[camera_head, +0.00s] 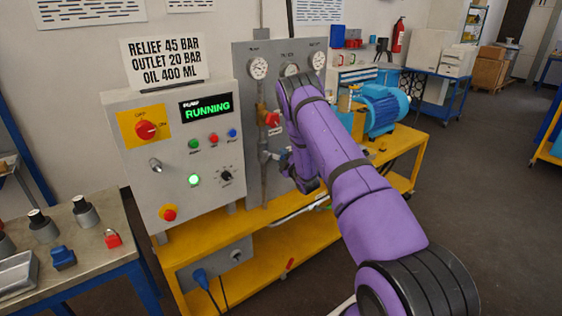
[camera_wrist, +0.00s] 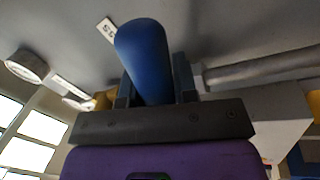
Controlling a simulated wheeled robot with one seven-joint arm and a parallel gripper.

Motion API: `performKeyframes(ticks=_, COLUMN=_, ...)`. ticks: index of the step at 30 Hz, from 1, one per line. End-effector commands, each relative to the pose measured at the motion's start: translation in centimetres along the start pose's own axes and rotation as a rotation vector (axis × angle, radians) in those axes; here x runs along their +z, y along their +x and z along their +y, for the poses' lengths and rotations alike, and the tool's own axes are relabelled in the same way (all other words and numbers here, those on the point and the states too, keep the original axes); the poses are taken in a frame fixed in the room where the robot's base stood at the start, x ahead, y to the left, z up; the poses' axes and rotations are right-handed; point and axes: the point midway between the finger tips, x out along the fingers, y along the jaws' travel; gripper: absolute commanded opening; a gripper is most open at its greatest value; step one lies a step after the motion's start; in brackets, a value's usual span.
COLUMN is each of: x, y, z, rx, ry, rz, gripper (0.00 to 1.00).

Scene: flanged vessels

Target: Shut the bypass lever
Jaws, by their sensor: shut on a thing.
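The bypass lever appears as a thick blue handle (camera_wrist: 143,52) in the wrist view, rising between the fingers of my gripper (camera_wrist: 158,84). The gripper is shut on it, with a dark finger on each side. In the head view my arm reaches to the grey valve panel (camera_head: 246,62), and the gripper (camera_head: 287,163) is at the pipework, small and partly hidden by my wrist. The lever itself cannot be made out clearly there, so I cannot tell its angle to the pipe.
A red knob (camera_head: 272,119) sits on the pipe above the gripper. Gauges (camera_head: 258,68) top the panel. The control box (camera_head: 175,208) at left reads "RUNNING". A blue motor (camera_head: 384,109) stands right of my arm on the yellow bench (camera_head: 252,277).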

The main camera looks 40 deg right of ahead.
Motion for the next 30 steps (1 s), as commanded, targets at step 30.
performKeyframes(ticks=30, x=-0.6, y=0.4, z=2.4, rx=-0.002, ry=-0.38, rz=0.074, gripper=0.0)
